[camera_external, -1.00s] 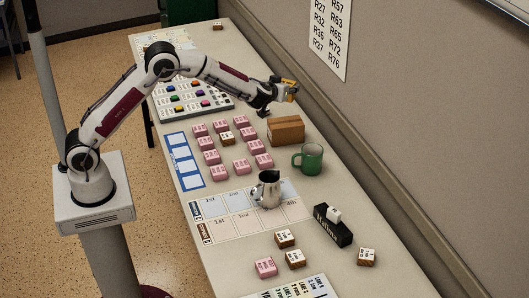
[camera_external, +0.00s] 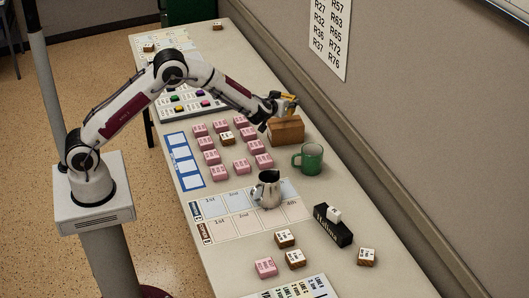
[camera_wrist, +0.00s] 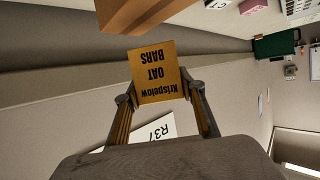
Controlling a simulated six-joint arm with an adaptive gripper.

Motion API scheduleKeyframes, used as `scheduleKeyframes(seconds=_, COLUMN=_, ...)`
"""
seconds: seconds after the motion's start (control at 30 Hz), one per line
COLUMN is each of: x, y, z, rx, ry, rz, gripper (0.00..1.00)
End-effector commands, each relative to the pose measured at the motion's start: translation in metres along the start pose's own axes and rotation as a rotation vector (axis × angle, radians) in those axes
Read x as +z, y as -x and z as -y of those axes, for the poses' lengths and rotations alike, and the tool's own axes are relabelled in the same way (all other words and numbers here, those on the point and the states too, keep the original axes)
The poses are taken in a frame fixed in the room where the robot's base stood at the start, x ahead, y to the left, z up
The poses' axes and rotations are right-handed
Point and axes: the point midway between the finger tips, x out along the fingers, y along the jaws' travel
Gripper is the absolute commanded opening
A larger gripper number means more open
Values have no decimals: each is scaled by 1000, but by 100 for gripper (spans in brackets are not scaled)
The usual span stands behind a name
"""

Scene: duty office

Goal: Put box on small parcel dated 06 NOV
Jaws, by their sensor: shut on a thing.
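My gripper (camera_external: 284,104) is shut on a small yellow-brown box (camera_wrist: 155,75) printed "Krispelow OAT BARS", upside down in the wrist view. My gripper's two fingertips (camera_wrist: 160,90) pinch its sides. In the external view the box (camera_external: 291,100) is seen close above the brown carton (camera_external: 286,132); I cannot tell whether they touch. A brown block edge (camera_wrist: 150,12) shows at the top of the wrist view. Small pink parcels (camera_external: 240,166) and a brown one (camera_external: 227,138) with white labels stand on the table. Their dates are too small to read.
A green mug (camera_external: 308,160) stands right of the carton, and a metal jug (camera_external: 267,190) nearer the front. A black name block (camera_external: 333,225) and several more small parcels (camera_external: 295,258) lie at the front. The wall (camera_external: 400,150) runs along the table's right side.

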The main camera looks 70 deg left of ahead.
Motion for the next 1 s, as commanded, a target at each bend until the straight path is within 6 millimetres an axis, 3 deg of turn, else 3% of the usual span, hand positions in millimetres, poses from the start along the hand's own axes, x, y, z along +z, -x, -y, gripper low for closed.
scheduleKeyframes(seconds=0.43, x=5, y=-2, z=0, rx=0, ry=-1, rz=0, gripper=30)
scheduleKeyframes(seconds=0.8, x=36, y=-15, z=0, rx=0, ry=0, rz=1, gripper=30)
scheduleKeyframes(seconds=1.0, x=38, y=-16, z=0, rx=0, ry=0, rz=0, gripper=30)
